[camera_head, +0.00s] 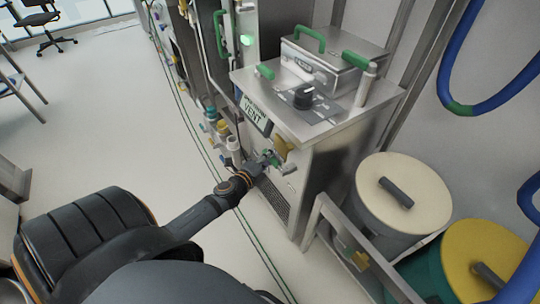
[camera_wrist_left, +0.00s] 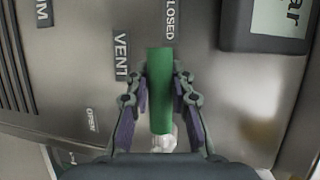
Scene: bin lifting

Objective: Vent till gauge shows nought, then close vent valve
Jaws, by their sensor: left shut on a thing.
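The vent valve's green handle (camera_wrist_left: 160,90) stands upright in the left wrist view, between the two fingers of my left gripper (camera_wrist_left: 163,82). The fingers are shut on it. Its upper end lies beside the "CLOSED" label (camera_wrist_left: 171,18). The "VENT" label (camera_wrist_left: 121,55) is to its left and the "OPEN" label (camera_wrist_left: 92,120) is at lower left. The gauge (camera_wrist_left: 265,25) shows only in part, with the letters "ar"; its number is out of frame. In the head view the gauge display (camera_head: 255,114) reads "VENT", and my left gripper (camera_head: 268,161) is at the cabinet front below it. My right gripper is not in view.
The steel cabinet (camera_head: 322,160) carries a lidded box (camera_head: 325,68) and a black knob (camera_head: 303,96). A cream-lidded bin (camera_head: 425,205) and a yellow-lidded bin (camera_head: 478,250) stand at right behind a metal rail (camera_head: 365,255).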

